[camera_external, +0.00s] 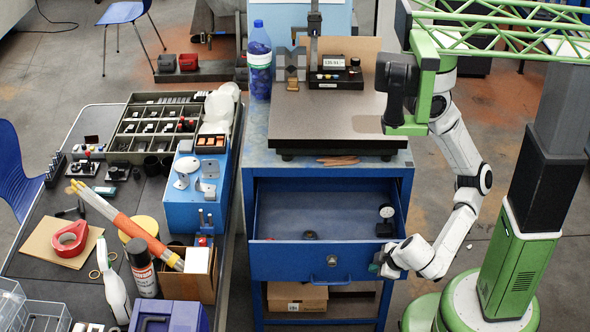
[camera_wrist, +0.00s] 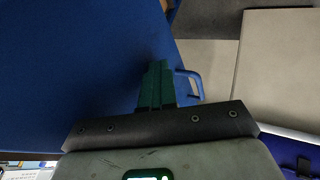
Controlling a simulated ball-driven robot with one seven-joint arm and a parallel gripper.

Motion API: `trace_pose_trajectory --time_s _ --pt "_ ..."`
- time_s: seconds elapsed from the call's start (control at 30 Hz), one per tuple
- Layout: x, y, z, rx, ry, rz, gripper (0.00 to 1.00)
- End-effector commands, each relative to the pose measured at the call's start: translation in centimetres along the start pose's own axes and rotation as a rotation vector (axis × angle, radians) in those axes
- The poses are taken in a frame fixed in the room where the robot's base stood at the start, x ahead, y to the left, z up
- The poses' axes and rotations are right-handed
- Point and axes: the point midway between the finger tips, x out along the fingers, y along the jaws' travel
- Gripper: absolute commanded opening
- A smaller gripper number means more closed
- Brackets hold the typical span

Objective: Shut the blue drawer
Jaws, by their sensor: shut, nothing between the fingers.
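The blue drawer (camera_external: 285,262) stands pulled out of the blue cabinet under the grey worktop, in the external view. Its inside is visible, with a small dark gauge-like item (camera_external: 386,222) at the right and a small dark round piece near the front. My gripper (camera_external: 376,263) is at the right end of the front panel. In the wrist view the green fingers (camera_wrist: 158,68) are shut and empty over the blue panel (camera_wrist: 85,70), left of the handle (camera_wrist: 190,86). I cannot tell whether they touch it.
A cardboard box (camera_external: 297,297) sits on the shelf below the drawer. A black side bench (camera_external: 65,222) with tools, tape and a parts tray stands at the left. Open floor lies right of the cabinet.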

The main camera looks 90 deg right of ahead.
Motion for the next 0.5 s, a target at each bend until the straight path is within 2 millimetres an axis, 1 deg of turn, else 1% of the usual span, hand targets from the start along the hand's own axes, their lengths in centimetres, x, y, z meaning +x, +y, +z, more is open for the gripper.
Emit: trace_pose_trajectory --time_s 0.27,0.5 --pt "1.6 3.4 0.0 0.000 -0.004 0.009 0.00" --pt "3.7 7.5 0.0 0.000 -0.003 0.010 0.00"
